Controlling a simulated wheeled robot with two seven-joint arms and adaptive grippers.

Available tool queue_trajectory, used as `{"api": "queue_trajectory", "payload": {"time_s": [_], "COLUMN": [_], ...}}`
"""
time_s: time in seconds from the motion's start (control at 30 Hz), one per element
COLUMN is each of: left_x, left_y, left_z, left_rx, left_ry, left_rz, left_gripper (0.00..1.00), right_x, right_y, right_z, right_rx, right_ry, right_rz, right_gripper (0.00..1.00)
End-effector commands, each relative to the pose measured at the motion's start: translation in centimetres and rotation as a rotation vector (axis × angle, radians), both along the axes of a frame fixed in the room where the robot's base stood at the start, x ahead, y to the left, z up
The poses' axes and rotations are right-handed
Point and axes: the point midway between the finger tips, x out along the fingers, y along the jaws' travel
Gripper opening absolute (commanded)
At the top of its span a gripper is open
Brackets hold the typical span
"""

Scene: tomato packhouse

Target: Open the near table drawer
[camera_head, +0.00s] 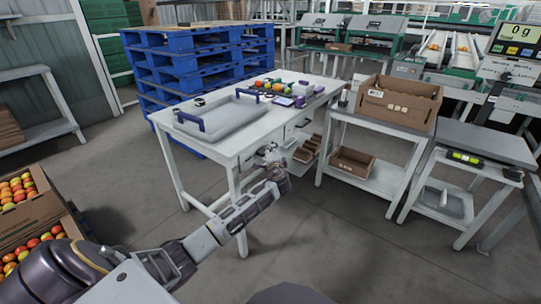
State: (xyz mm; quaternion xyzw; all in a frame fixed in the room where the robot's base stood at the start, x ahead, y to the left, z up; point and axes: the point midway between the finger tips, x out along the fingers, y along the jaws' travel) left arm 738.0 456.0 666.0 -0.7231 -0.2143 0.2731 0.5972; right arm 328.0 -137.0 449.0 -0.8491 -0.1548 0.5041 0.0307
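The white table (215,140) stands in the middle of the camera_head view. Its drawer side faces right, near the table's right front corner. A drawer (297,131) shows there as a pale front under the tabletop. Just below and to the right, brown things show in what looks like a pulled-out drawer or low shelf; I cannot tell which. My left gripper (271,158) is beside the table's near right leg, in front of the drawer area and partly covering it. Its fingers are small and blend with the white table, so their opening is unclear. My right gripper is out of view.
A grey tray (222,122) with blue handles and several small vegetables lie on the table. A side table (345,116) with a cardboard box (398,103) stands close to the right. Blue pallets (185,62) are behind. Tomato crates (22,222) are at left. The floor in front is clear.

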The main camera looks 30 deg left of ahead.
Motion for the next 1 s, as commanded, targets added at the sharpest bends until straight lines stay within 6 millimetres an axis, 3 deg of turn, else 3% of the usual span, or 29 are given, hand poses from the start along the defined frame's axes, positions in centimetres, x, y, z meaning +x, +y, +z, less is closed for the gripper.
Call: {"api": "queue_trajectory", "payload": {"time_s": [0.43,0.7,1.0], "left_x": [0.40,0.39,0.38], "left_y": [0.34,0.33,0.31], "left_z": [0.00,-0.02,-0.06], "left_rx": [0.001,0.000,0.000], "left_ry": [-0.001,0.000,0.000], "left_rz": [-0.001,0.000,0.000], "left_gripper": [0.32,0.00,0.00], "right_x": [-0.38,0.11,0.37], "right_y": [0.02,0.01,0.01], "right_z": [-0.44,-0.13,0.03], "right_rx": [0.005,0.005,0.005], "right_ry": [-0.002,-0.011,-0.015], "right_rz": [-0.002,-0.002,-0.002], "right_gripper": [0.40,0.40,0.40]}}
